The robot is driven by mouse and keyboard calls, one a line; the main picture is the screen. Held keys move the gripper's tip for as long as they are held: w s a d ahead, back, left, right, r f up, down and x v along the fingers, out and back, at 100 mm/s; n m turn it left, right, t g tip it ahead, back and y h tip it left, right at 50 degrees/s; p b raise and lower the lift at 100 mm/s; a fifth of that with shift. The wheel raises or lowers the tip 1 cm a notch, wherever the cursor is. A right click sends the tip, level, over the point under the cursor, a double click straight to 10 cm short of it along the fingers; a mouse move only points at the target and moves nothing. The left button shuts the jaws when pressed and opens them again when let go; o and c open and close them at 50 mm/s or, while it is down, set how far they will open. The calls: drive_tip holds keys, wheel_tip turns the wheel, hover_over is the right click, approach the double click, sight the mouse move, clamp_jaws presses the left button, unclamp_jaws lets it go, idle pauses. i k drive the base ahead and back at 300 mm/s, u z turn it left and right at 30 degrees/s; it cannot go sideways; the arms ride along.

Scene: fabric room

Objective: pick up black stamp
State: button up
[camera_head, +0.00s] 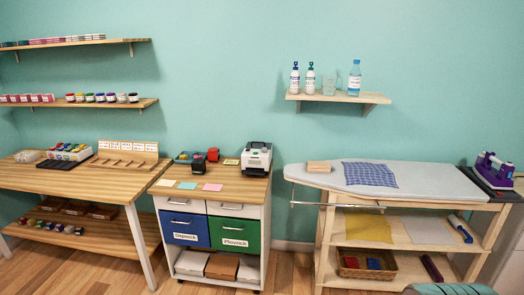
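On top of the white drawer cabinet (228,184) in the middle left stand two small stamp-like things. My gripper is not in view.
Coloured paper notes (212,187) lie in front. A wooden table (80,179) adjoins left; an ironing table (430,181) stands right across a gap. Some floor (100,270) shows in front.

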sight(198, 166)
drive_tip(key=u, duration=0.3)
drive_tip(key=i, duration=1.45)
drive_tip(key=u, duration=0.65)
drive_tip(key=i, duration=0.7)
drive_tip(key=u, duration=0.85)
drive_tip(key=i, duration=0.5)
drive_tip(key=u, duration=0.85)
drive_tip(key=i, duration=0.7)
drive_tip(key=u, duration=0.45)
